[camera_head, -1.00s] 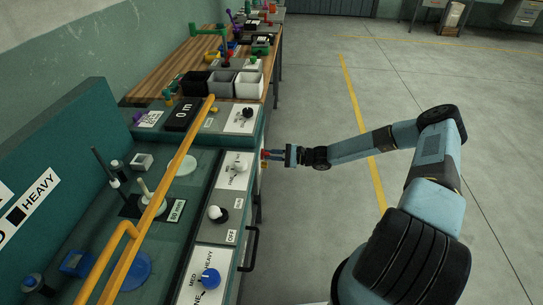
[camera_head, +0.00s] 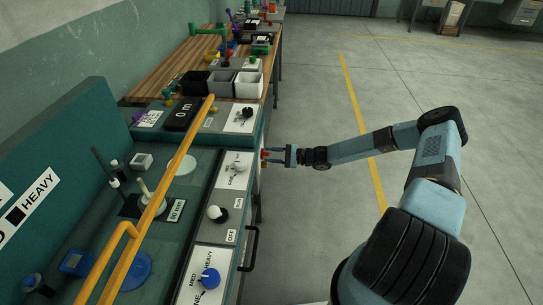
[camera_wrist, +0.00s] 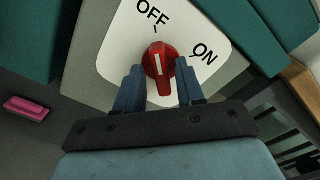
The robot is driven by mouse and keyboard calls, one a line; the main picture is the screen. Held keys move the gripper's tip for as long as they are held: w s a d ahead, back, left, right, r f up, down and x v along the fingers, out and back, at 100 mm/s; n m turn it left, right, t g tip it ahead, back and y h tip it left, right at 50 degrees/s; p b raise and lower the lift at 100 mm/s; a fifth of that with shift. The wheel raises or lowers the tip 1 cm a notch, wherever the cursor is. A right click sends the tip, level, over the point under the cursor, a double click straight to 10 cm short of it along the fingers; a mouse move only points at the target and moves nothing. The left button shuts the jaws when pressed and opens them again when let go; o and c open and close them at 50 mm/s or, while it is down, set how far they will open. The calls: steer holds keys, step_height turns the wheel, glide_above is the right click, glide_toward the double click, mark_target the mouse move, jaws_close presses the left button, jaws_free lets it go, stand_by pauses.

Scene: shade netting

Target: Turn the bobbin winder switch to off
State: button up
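A red knob (camera_wrist: 159,62) with a white mark sits on a white plate (camera_wrist: 118,52) printed OFF and ON. OFF is above the knob and ON is to its upper right. The white mark runs nearly upright, tilted slightly towards OFF. My gripper (camera_wrist: 160,80) has one finger on each side of the knob, with small gaps showing; whether either finger touches it cannot be told. In the head view my gripper (camera_head: 269,156) is level at the bench's right side, by a small patch of red; the knob's face is hidden there.
A bench panel with a blue dial (camera_head: 208,278), a white-knobbed switch (camera_head: 217,213) and a grey dial (camera_head: 239,168) lies left of my gripper. A yellow bar (camera_head: 150,205) crosses above it. A black handle (camera_head: 253,248) sticks out at the front. Open floor lies right.

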steer(key=shift+o, duration=0.2)
steer(key=shift+d, duration=0.1)
steer(key=s+d, duration=0.2)
steer(key=d, duration=1.1)
steer(key=shift+s+d, duration=0.15)
steer(key=shift+s, duration=0.15)
steer(key=s+r+n+g+h, duration=0.1)
steer(key=s+r+n+h, duration=0.3)
steer(key=r, duration=0.7)
steer(key=s+r+n+g+h, duration=0.2)
steer(key=s+r+h, duration=0.35)
steer(key=r, duration=0.65)
steer(key=s+r+n+g+h, duration=0.1)
steer(key=s+r+n+h, duration=0.35)
steer(key=r, duration=0.65)
steer(key=s+d+r+t+h, duration=0.1)
steer(key=s+r+t, duration=0.2)
steer(key=s+r, duration=0.5)
steer(key=s+d+r+t+h, duration=0.1)
steer(key=s+r+t+h, duration=0.1)
steer(key=s+r, duration=0.6)
steer(key=shift+s+t+h, duration=0.3)
steer(key=shift+s+t, duration=0.3)
steer(key=shift+s, duration=2.2)
steer(key=shift+s+r+n, duration=0.1)
steer(key=shift+n, duration=0.15)
